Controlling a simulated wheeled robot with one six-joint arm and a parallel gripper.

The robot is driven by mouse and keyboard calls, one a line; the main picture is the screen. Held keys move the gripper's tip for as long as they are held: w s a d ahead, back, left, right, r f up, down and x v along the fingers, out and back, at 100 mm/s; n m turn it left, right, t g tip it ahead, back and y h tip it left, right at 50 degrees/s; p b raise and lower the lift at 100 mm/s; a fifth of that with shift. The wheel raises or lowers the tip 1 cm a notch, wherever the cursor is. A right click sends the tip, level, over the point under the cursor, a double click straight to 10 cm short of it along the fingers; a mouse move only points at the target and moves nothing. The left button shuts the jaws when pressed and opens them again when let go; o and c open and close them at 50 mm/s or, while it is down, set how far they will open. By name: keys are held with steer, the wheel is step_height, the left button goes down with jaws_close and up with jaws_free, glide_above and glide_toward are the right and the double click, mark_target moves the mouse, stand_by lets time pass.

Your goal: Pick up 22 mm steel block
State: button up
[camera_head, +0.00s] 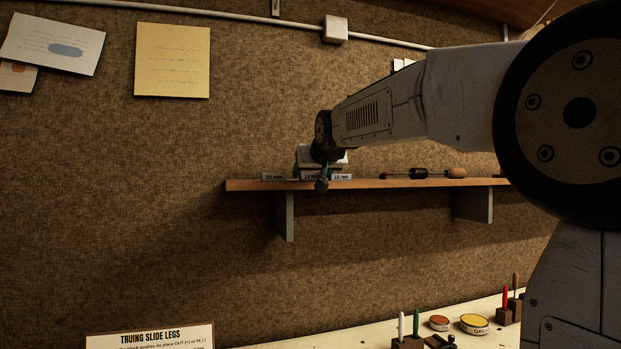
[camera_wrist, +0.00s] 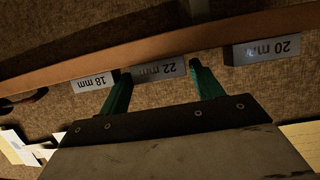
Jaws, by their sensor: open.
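The 22 mm steel block (camera_wrist: 158,70) is a small grey bar with its label upside down in the wrist view. It sits at the edge of the wooden shelf, between the 18 mm block (camera_wrist: 93,82) and the 20 mm block (camera_wrist: 262,49). My gripper (camera_wrist: 160,68) is open, its two green fingers pointing at the shelf. The fingertips appear at either end of the 22 mm block; I cannot tell whether they touch it. In the head view my gripper (camera_head: 321,183) is at the shelf front and partly hides the middle of the row of blocks.
The wooden shelf (camera_head: 390,184) hangs on a brown wall on brackets (camera_head: 290,216). Handled tools (camera_head: 418,173) lie on it to the right of the blocks. A bench below holds tins (camera_head: 474,323) and upright tools. The wall left of the shelf is free apart from notes (camera_head: 172,61).

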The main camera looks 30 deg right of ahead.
steer(key=shift+c, duration=0.3)
steer(key=c, duration=0.8)
steer(key=shift+r, duration=0.1)
